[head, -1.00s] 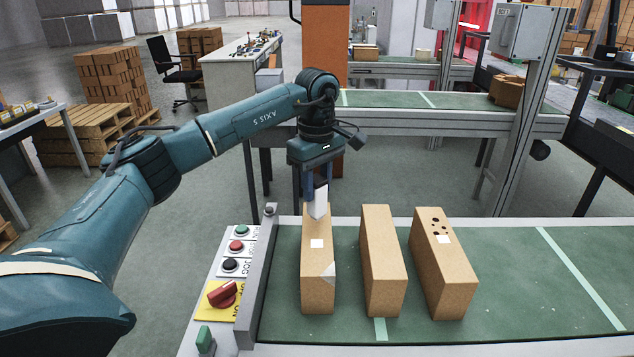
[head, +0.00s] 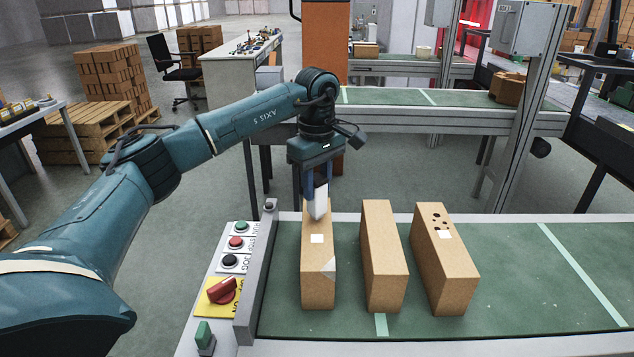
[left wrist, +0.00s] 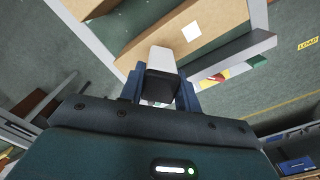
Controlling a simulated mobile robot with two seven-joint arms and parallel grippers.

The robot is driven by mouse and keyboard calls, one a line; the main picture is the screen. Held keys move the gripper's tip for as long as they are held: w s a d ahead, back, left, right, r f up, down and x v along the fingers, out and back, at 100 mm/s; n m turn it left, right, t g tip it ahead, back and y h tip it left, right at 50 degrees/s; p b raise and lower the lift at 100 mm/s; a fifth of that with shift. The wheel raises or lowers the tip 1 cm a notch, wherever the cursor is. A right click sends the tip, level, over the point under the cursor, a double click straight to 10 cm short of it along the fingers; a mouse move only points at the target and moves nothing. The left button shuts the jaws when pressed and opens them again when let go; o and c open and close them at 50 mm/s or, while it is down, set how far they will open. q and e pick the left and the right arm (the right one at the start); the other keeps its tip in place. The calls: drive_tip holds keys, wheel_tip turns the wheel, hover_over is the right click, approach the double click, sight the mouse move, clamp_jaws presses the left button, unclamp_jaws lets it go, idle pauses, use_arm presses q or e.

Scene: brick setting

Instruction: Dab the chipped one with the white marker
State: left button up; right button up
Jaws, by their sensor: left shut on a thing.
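Three tan bricks stand side by side on the green conveyor. The middle brick (head: 384,255) looks plain. The right brick (head: 445,270) has several dark holes and a white square (head: 445,234) on top. My left gripper (head: 316,195) is shut on the white marker (head: 318,204), held upright over the far part of the left brick. In the left wrist view the marker (left wrist: 162,78) overlaps that brick (left wrist: 225,14); I cannot tell whether its tip touches. My right gripper is not in view.
A control panel (head: 222,270) with buttons and a red switch flanks the conveyor's left end. The conveyor belt (head: 530,290) is clear right of the bricks. A second conveyor (head: 400,99) stands behind. Pallets of bricks (head: 110,80) are at the back left.

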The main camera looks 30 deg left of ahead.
use_arm(q)
drive_tip(key=shift+f, duration=0.55)
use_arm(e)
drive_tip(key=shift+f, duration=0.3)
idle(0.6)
